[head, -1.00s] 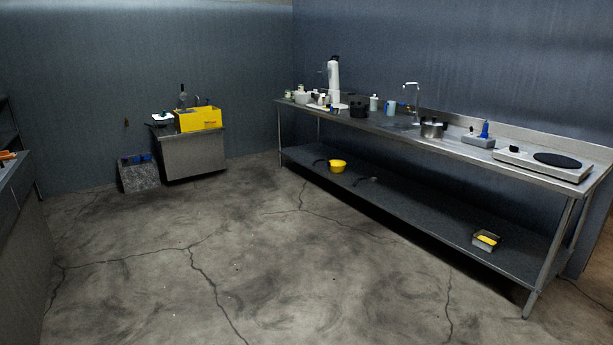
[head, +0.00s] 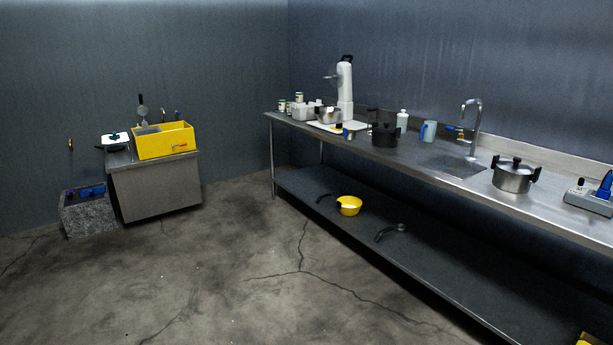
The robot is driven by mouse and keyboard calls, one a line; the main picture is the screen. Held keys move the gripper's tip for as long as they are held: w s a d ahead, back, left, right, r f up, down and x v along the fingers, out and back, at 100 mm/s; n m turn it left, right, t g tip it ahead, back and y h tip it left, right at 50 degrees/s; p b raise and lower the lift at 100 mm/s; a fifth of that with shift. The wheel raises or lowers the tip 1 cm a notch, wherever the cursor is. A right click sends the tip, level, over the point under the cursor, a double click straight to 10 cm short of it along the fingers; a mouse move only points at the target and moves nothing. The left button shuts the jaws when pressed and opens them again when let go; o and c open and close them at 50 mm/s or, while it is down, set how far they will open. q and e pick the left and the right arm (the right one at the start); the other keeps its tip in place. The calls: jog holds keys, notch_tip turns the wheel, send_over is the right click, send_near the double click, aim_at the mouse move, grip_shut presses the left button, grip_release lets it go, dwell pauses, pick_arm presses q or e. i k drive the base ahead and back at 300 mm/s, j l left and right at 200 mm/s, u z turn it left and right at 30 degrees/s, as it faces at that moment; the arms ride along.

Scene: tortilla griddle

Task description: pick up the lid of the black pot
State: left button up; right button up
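A small black pot (head: 384,135) stands upright on the long steel counter, left of the sink; whether a lid sits on it is too small to tell. A steel pot (head: 513,178) with a black-knobbed lid (head: 516,163) and black side handles stands on the counter right of the sink. Neither of my grippers shows in the head view.
The long steel counter (head: 400,152) runs along the right wall, with a faucet (head: 472,125) and a white stand mixer (head: 345,95). A yellow bowl (head: 349,205) is on its lower shelf. A steel cabinet (head: 157,188) with a yellow box (head: 164,140) stands left. The floor between is clear.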

aim_at(385, 129)
jog(key=i, duration=2.95)
